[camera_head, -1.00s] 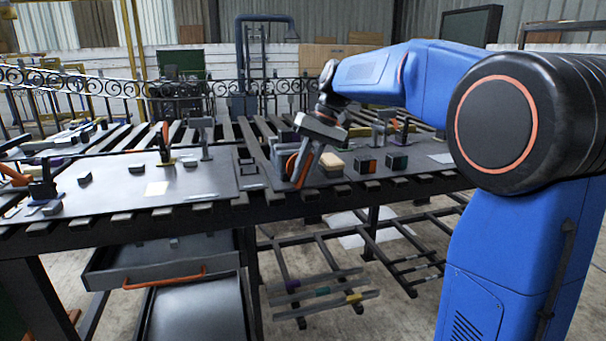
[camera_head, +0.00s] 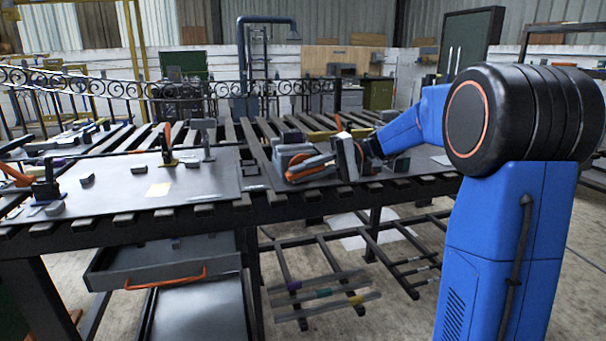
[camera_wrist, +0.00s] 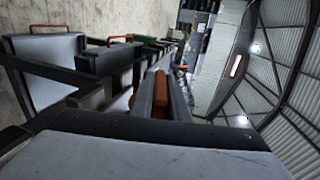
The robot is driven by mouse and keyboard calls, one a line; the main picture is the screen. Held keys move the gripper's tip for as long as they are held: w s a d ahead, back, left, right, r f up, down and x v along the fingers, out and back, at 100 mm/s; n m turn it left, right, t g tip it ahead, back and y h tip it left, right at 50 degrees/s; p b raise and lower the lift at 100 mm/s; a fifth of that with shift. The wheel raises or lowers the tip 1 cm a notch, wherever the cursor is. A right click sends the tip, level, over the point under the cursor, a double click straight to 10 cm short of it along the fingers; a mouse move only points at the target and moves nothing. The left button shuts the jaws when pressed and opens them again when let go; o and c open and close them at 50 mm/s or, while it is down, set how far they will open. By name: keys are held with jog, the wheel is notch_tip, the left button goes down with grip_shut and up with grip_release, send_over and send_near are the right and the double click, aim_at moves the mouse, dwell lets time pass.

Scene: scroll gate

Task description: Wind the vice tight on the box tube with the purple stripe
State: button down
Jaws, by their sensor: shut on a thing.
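The grey vice (camera_head: 291,153) stands on the middle of the bench in the head view. My gripper (camera_head: 300,170) now lies nearly level, reaching left against the vice's front. It is shut on what looks like the vice handle, though the gripper covers most of it. In the wrist view an orange piece (camera_wrist: 160,101) stands between dark grey plates, beyond a large grey block at the bottom. A small dark purple patch shows on top of the vice, too small to say if it is the striped tube. Other bars with purple (camera_head: 293,285), teal and yellow marks lie on the low rack.
The left bench plate (camera_head: 120,180) carries small blocks, clamps and a pale sheet. A drawer with an orange handle (camera_head: 165,279) hangs below it. Slatted rails run behind the vice. Dark blocks right of the gripper are partly hidden by my arm.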

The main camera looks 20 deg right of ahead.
jog(key=shift+y, duration=1.5)
jog(key=shift+s, duration=0.1)
jog(key=c, duration=1.7)
grip_release()
jog(key=shift+r, duration=0.1)
